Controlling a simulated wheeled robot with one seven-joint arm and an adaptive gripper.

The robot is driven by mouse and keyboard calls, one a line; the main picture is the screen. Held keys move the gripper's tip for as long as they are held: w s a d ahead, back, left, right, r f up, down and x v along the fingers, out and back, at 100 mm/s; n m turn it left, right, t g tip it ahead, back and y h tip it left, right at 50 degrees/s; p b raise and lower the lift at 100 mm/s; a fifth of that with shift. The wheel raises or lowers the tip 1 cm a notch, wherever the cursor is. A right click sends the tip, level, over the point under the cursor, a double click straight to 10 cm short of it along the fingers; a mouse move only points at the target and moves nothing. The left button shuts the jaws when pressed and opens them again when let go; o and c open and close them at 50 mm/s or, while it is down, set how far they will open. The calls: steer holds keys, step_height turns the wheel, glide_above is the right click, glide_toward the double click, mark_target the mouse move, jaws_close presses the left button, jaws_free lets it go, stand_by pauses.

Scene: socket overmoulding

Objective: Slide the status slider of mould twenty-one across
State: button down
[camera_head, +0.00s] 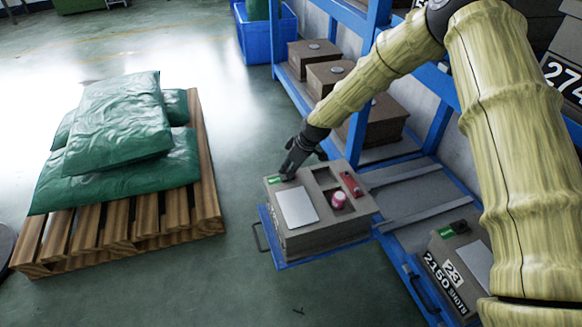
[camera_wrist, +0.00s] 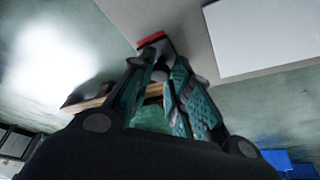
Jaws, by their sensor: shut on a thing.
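A grey-brown mould block (camera_head: 325,228) sits on a pulled-out blue tray; its number does not show. The status slider (camera_head: 276,180), with a green patch showing, is at its top left corner. My gripper (camera_head: 288,174) reaches down to this corner and hides part of the slider. In the wrist view, my gripper's fingers (camera_wrist: 160,76) are closed on the slider's small knob, beside a red strip (camera_wrist: 152,39) at the mould's edge. The knob is mostly hidden between the fingertips.
The mould top carries a pale plate (camera_head: 297,207), a pink-capped part (camera_head: 338,201) and a red part (camera_head: 351,184). Mould 23 (camera_head: 457,268) stands to the right on the blue rack (camera_head: 435,135). A pallet (camera_head: 205,205) with green sacks is left, with open floor between.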

steer(key=a+p, duration=0.1)
steer(key=a, duration=0.1)
steer(key=s+a+p, duration=0.1)
steer(key=a, duration=0.1)
steer(key=shift+s+a+r+p, duration=0.1)
steer(key=shift+s+r+p, duration=0.05)
steer(key=shift+p, duration=0.25)
steer(key=shift+s+a, duration=0.15)
steer(key=shift+a, duration=0.2)
steer(key=c, duration=1.3)
jaws_free()
steer(key=v, duration=1.1)
steer(key=shift+d+r, duration=0.25)
steer(key=shift+r, duration=0.05)
